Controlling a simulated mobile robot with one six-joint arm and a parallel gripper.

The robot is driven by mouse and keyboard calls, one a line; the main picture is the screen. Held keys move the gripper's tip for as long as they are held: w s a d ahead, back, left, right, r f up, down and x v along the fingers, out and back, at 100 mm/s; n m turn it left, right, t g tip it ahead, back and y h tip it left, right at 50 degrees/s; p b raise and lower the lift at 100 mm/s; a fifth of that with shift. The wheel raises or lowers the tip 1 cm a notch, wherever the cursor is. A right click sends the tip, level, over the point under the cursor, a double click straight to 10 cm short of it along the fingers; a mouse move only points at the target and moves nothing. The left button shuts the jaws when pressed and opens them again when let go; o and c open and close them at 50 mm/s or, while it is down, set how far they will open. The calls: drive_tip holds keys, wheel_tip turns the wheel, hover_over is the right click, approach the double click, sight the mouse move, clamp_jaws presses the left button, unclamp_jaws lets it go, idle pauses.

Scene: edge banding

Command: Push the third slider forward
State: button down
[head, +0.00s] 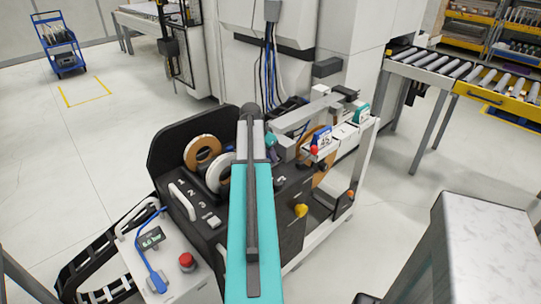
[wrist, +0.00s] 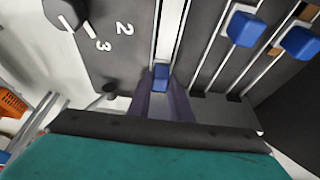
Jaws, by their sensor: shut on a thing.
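In the wrist view my gripper (wrist: 161,92) is shut on a small blue slider (wrist: 160,72), which sits at the near end of a pale slot in a dark panel (wrist: 120,70). Two more blue sliders, one upper right (wrist: 243,29) and one at the right edge (wrist: 300,42), sit farther along their own slots. No label shows which slider is the third. In the head view my teal arm covers the middle of the edge banding machine (head: 180,140), and my gripper and the sliders cannot be made out there.
White numbers 2 and 3 are printed on the panel left of the held slider. Banding rolls (head: 202,152) stand on the machine. A control box (head: 160,250) with a red button is at the front left. A grey block (head: 485,250) stands at the right. A roller conveyor (head: 450,72) is behind.

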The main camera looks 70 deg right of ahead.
drive_tip(key=c, duration=1.6)
unclamp_jaws()
drive_tip(key=shift+s+d, duration=0.2)
drive_tip(key=shift+s, duration=0.3)
drive_tip(key=shift+w+a, duration=0.1)
drive_tip(key=shift+w, duration=0.15)
drive_tip(key=shift+v, duration=0.9)
drive_tip(key=shift+b+v, duration=1)
drive_tip(key=shift+v, duration=5)
